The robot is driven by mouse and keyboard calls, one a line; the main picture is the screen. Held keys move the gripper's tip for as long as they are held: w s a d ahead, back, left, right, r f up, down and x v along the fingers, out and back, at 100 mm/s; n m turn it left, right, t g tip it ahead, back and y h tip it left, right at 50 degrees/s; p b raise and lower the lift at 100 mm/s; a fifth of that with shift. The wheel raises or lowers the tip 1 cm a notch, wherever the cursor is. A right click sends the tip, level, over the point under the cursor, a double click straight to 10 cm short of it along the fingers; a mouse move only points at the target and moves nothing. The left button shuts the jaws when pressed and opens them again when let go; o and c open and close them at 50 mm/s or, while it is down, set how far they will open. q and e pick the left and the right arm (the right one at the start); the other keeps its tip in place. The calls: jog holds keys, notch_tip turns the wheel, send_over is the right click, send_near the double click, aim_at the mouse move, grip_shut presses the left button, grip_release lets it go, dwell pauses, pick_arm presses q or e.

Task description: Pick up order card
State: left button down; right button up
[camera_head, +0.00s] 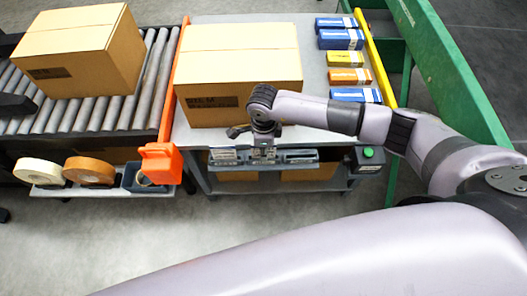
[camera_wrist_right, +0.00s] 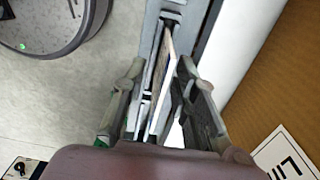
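My right gripper (camera_head: 262,150) reaches down from the right to the front edge of the packing table, at a row of small grey holders (camera_head: 300,157). In the right wrist view, the fingers of my right gripper (camera_wrist_right: 168,75) stand on both sides of a thin, pale, card-like piece (camera_wrist_right: 160,85) seen nearly edge-on. It may be the order card, but no print shows. I cannot tell whether the fingers touch it. In the head view the gripper hides this spot. My left gripper is not in view.
A large carton (camera_head: 238,78) stands on the table (camera_head: 312,42) behind my gripper. Several small boxes (camera_head: 340,39) line its right side by a yellow rail (camera_head: 372,56). Another carton (camera_head: 78,52) sits on the roller conveyor (camera_head: 150,82). Tape rolls (camera_head: 90,170) lie at the left front.

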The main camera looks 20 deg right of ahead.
jog(key=shift+c, duration=0.6)
grip_shut()
jog(key=shift+r, duration=0.1)
